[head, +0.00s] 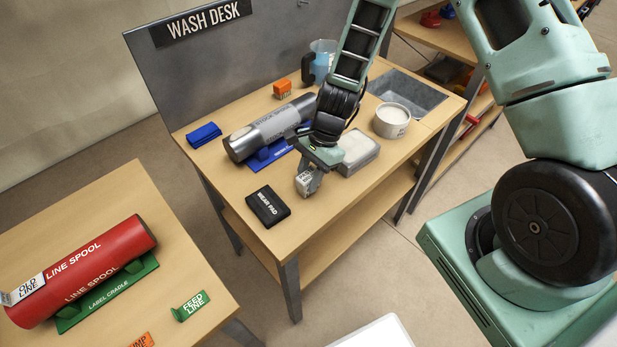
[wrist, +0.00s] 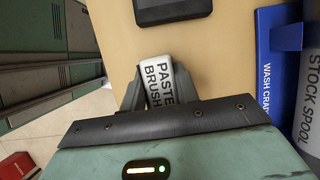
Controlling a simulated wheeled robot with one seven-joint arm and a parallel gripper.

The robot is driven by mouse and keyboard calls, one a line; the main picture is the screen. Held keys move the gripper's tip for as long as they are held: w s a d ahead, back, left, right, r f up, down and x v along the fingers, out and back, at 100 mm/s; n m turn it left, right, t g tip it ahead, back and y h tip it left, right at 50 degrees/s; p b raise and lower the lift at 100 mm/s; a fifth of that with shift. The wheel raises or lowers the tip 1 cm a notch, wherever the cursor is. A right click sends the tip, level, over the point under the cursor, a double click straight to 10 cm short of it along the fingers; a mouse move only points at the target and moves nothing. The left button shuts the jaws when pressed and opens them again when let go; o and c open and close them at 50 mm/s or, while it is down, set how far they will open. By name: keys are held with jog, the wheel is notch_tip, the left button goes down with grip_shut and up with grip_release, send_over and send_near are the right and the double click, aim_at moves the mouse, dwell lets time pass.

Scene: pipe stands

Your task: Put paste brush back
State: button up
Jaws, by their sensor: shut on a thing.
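The paste brush (head: 304,186) is a small pale block with a label, held at the front edge of the wash desk. My gripper (head: 311,177) is shut on it. In the wrist view the paste brush (wrist: 158,82) sits between the two fingers, its "PASTE BRUSH" label facing the camera. I cannot tell whether its lower end touches the desk. A grey tray with a pale filling (head: 357,152) lies just behind and right of my gripper. A white round tub (head: 391,121) stands further back, near the sink.
The black wear pad (head: 268,206) lies left of the brush. The grey stock spool (head: 268,130) rests on the blue wash cradle (head: 271,160). An orange block (head: 282,88), a jug (head: 322,60) and a blue folded piece (head: 204,134) are also on the desk. A red line spool (head: 92,264) lies on the left table.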

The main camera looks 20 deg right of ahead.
jog(key=shift+f, duration=0.65)
jog(key=shift+f, duration=0.15)
jog(key=o, duration=1.1)
jog(key=shift+c, duration=0.2)
